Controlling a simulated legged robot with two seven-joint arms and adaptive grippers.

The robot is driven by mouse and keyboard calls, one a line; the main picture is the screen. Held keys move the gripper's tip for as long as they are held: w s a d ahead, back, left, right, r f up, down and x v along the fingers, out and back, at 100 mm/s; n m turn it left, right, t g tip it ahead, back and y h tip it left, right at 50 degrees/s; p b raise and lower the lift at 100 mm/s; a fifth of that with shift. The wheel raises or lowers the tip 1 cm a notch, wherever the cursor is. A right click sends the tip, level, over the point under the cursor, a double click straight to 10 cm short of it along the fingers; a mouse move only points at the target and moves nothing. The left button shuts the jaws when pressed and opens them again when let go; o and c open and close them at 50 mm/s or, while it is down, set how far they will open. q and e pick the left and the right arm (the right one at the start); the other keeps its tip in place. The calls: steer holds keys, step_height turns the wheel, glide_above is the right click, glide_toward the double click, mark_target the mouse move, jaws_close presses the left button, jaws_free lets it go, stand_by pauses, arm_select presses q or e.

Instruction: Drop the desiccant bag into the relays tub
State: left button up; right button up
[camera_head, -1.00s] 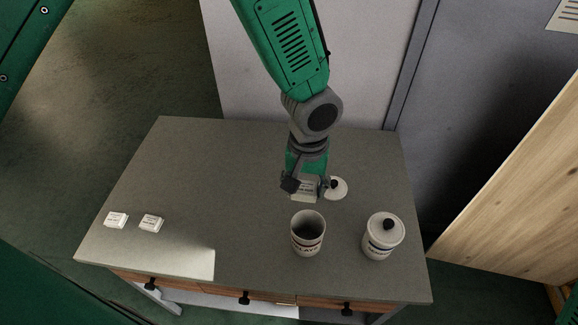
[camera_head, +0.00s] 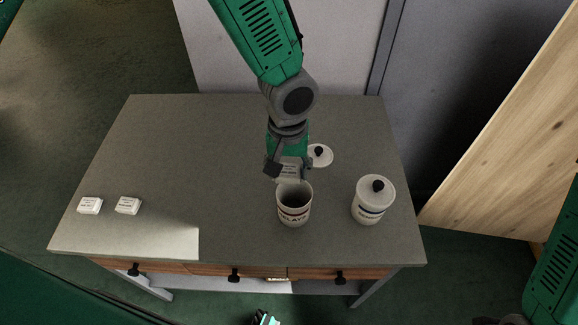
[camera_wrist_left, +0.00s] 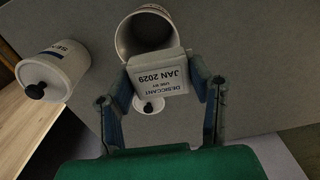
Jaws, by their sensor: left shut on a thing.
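My left gripper (camera_head: 288,170) is shut on the white desiccant bag (camera_wrist_left: 160,76), whose label reads "DESICCANT JAN 2029" in the left wrist view. In the head view the bag (camera_head: 289,172) is just behind the rim of the relays tub. The relays tub (camera_head: 294,211) is a white open cup standing upright on the table, with dark lettering. In the left wrist view the tub (camera_wrist_left: 127,40) has its open mouth partly covered by the bag. I cannot tell the bag's exact height above the rim. My right gripper cannot be made out.
A white lid (camera_head: 322,158) with a black knob lies on the grey table (camera_head: 190,150) behind the tub. A lidded white tub (camera_head: 370,208) stands to the right. Two small white labelled packets, one (camera_head: 90,205) and another (camera_head: 128,205), lie at the left. Drawers line the front.

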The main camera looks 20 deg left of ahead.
mark_target(289, 170)
arm_select(q)
steer(key=o, duration=1.3)
steer(key=shift+r, duration=0.1)
steer(key=shift+w+r, duration=0.1)
steer(key=shift+r, duration=0.2)
step_height(289, 170, up, 11)
steer(key=shift+r, duration=0.1)
